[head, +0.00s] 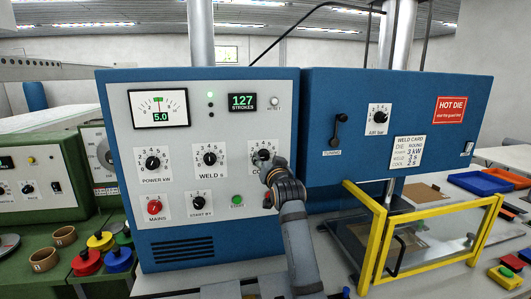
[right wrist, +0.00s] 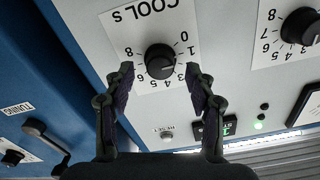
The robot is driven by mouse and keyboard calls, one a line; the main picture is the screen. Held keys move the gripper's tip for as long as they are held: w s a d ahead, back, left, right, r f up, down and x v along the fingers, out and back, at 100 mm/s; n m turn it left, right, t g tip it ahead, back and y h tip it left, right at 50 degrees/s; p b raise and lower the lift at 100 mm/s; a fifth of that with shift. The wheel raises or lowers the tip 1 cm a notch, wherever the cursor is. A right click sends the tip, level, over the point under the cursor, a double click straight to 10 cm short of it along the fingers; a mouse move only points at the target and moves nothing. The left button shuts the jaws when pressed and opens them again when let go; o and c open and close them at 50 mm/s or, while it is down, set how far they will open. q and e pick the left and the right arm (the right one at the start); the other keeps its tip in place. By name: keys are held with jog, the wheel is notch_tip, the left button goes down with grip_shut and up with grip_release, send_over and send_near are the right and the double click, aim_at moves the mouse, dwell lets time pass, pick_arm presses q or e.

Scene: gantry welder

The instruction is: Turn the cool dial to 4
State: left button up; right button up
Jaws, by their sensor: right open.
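The cool dial (head: 263,154) is a black round knob on a white scale plate, on the grey front panel of the blue welder cabinet. In the head view my right gripper (head: 270,170) is in front of it and hides its lower part and most of its label. In the right wrist view the knob (right wrist: 159,61) shows upside down under "COOL S", with numbers around it. My right gripper's two open fingers (right wrist: 160,73) stand on either side of the knob, with gaps visible beside it. I cannot tell which number its pointer marks. My left gripper is not in view.
The weld dial (head: 209,155) and power dial (head: 153,160) are left of the cool dial. The green start button (head: 238,199) and start-by dial (head: 200,204) are below. A yellow guard frame (head: 374,240) stands at right. A weld card (head: 408,149) hangs on the right cabinet.

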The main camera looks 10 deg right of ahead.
jog(key=shift+w, duration=1.05)
jog(key=shift+c, duration=0.3)
jog(key=c, duration=1.1)
